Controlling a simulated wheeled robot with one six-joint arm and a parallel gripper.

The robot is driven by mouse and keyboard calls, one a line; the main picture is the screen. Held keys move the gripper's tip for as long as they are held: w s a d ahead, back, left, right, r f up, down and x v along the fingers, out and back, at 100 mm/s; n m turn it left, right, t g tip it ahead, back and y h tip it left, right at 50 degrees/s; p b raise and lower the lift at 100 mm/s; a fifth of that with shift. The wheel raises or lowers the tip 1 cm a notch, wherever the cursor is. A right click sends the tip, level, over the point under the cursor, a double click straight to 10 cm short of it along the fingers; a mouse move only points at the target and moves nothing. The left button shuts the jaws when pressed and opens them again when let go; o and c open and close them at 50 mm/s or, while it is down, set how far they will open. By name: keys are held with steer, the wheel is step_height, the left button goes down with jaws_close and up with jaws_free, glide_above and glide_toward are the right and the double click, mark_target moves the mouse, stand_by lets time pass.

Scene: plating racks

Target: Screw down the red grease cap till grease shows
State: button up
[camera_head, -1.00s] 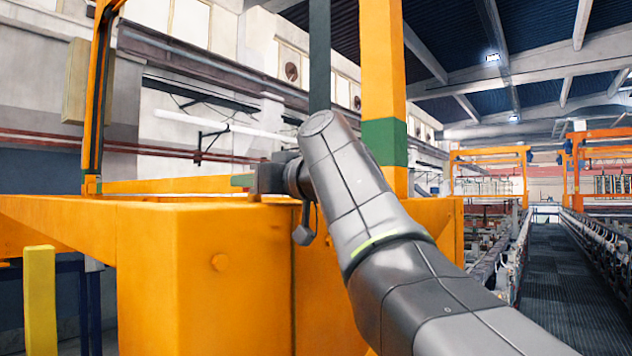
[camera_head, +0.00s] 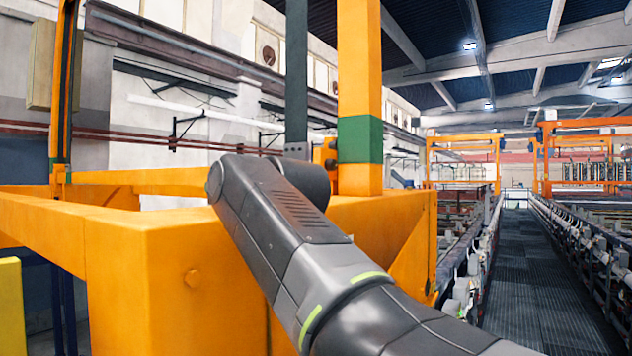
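I cannot see a red grease cap or any grease in this view. My arm reaches in from the bottom right and its grey links lie across the front of the orange frame (camera_head: 150,270). The far end of the arm is turned away behind its own upper joint, so my gripper is hidden. I cannot tell what it is close to or whether it touches anything.
An orange post (camera_head: 360,70) with a green band (camera_head: 360,139) and a dark post (camera_head: 297,70) rise behind my arm. A yellow post (camera_head: 11,305) stands at lower left. A grey grated walkway (camera_head: 530,280) runs clear on the right, between rows of equipment.

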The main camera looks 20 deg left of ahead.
stand_by(0.7)
steer(key=o, duration=1)
steer(key=shift+d, duration=0.1)
steer(key=b+v, duration=0.4)
steer(key=v, duration=0.9)
steer(key=shift+s+d, duration=0.2)
steer(key=shift+s, duration=0.2)
steer(key=shift+c, duration=0.2)
